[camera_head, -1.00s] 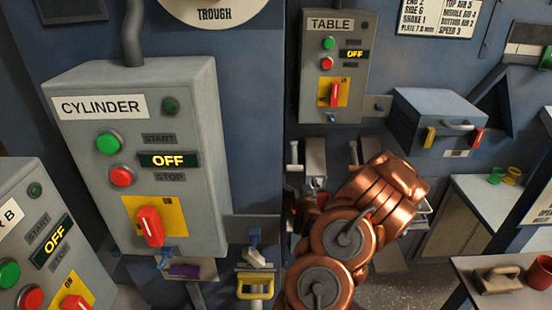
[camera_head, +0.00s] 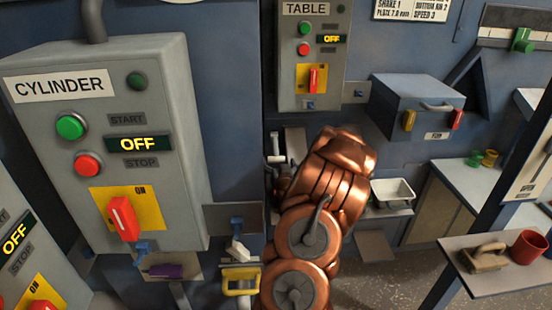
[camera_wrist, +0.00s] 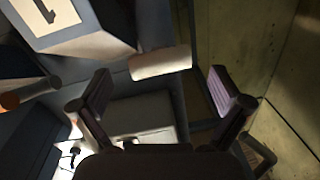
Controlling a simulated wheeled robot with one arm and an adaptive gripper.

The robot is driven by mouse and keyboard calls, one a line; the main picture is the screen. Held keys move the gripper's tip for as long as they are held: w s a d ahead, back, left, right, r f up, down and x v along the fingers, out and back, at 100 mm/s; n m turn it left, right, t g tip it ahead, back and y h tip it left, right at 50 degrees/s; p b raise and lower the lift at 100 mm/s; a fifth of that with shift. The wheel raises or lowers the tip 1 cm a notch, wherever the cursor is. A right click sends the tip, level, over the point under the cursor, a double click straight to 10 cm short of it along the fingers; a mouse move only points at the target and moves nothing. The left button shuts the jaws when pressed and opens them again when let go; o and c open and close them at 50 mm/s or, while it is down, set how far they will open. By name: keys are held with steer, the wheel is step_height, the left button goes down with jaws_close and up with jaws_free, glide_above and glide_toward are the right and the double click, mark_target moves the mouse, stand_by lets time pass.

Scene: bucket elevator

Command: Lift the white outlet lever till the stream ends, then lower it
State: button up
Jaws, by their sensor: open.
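In the wrist view a short white bar (camera_wrist: 160,62), which looks like the white outlet lever's grip, lies across the gap between my fingertips. My gripper (camera_wrist: 161,80) is open, one finger on each side of the bar; I cannot tell how far beyond the tips it is, and no grip on it shows. In the head view my copper arm hides the gripper and whatever is in front of it. A white handle (camera_head: 275,150) stands just left of the arm; I cannot tell if it is the same lever. No stream is visible.
A white tray (camera_head: 393,190) sits right of my arm, below a blue-grey box (camera_head: 415,105). The cylinder control box (camera_head: 165,90) and table control box (camera_head: 290,80) read OFF. A yellow handle (camera_head: 240,280) is at lower left.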

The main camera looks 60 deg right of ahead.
mark_target(275, 147)
steer(key=shift+x, duration=0.85)
steer(key=shift+w+d+p, duration=0.35)
steer(key=shift+d, duration=0.05)
